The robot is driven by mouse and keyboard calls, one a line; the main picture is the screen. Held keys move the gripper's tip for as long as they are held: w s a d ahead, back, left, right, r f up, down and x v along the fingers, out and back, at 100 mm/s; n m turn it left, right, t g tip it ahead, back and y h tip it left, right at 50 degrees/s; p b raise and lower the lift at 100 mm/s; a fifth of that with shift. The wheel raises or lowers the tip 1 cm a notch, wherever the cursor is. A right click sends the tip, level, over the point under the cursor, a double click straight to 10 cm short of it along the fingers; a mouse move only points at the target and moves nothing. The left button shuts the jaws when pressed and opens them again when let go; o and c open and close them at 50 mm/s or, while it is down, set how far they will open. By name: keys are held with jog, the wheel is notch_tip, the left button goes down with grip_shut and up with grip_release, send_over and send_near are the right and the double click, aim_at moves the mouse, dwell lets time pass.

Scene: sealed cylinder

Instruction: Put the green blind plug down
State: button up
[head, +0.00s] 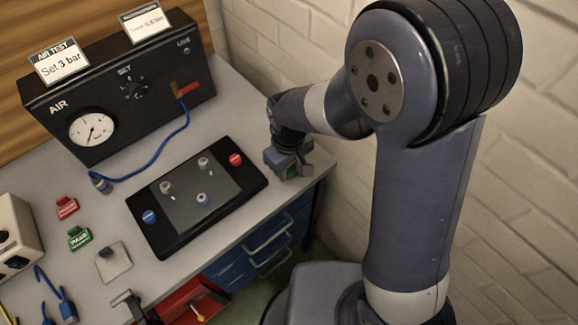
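My gripper (290,168) is over the right end of the bench, to the right of the black fixture. A small patch of green, the green blind plug (291,173), shows between its fingers, which appear shut on it. Most of the plug is hidden by the fingers. I cannot tell whether the plug touches the bench top. A green labelled holder (79,238) stands on the left of the bench, beside a red one (67,208).
The black fixture (165,236) carries a grey plate with metal fittings, a red and a blue disc. Behind it stands the air test box (120,90) with a gauge and blue hose (160,152). A pale pad (121,258) lies front left. A brick wall is close at right.

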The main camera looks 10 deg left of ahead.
jog(key=o, duration=0.5)
jog(key=shift+c, duration=0.2)
jog(key=shift+r, duration=0.1)
jog(key=shift+r+p, duration=0.55)
notch_tip(320, 180, up, 12)
jog(key=shift+b, duration=0.35)
notch_tip(320, 180, down, 14)
jog(key=shift+r+b, duration=0.15)
jog(key=shift+b, duration=0.2)
jog(key=shift+r+p, duration=0.5)
jog(key=shift+r, duration=0.15)
